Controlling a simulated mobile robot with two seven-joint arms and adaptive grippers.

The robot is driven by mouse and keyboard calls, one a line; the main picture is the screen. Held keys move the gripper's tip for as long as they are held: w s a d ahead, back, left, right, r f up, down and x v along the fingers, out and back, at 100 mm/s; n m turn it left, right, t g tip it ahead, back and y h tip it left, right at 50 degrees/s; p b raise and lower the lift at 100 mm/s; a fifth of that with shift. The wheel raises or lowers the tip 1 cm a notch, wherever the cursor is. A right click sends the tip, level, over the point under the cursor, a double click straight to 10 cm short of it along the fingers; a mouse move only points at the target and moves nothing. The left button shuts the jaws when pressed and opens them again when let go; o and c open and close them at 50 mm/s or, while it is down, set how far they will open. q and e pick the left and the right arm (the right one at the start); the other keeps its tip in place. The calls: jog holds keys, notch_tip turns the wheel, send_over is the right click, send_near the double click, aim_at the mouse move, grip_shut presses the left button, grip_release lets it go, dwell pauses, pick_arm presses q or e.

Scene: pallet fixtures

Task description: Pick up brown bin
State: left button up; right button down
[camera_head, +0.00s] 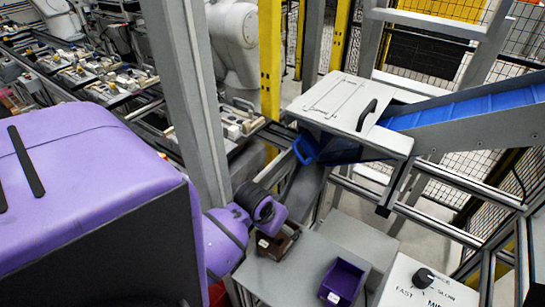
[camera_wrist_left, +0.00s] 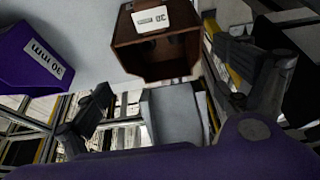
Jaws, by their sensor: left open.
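The brown bin (camera_head: 283,241) stands on a grey table top in the head view, partly hidden by my left wrist. In the left wrist view the brown bin (camera_wrist_left: 158,56) is at the top centre, with a white label on it. My left gripper (camera_wrist_left: 166,78) is open, one finger at each side of the picture, with the bin beyond and between them. No contact shows, and nothing is held. In the head view my purple left arm reaches to just above the bin, and the fingers cannot be made out. My right gripper is not in view.
A purple bin (camera_head: 343,278) stands to the right on the same grey table (camera_head: 278,283); it also shows in the left wrist view (camera_wrist_left: 32,60). A control panel (camera_head: 408,291) with a black knob is at front right. A metal post (camera_head: 186,85) and blue conveyor (camera_head: 470,110) stand behind.

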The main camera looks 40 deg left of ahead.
aim_at(281, 236)
pick_arm(q)
jog(key=x, duration=0.7)
jog(key=shift+s+a+f, duration=0.25)
jog(key=shift+s+f, duration=0.05)
jog(key=shift+s, duration=0.05)
jog(key=c, duration=1.4)
jog(key=shift+r, duration=0.15)
jog(key=shift+c, duration=0.2)
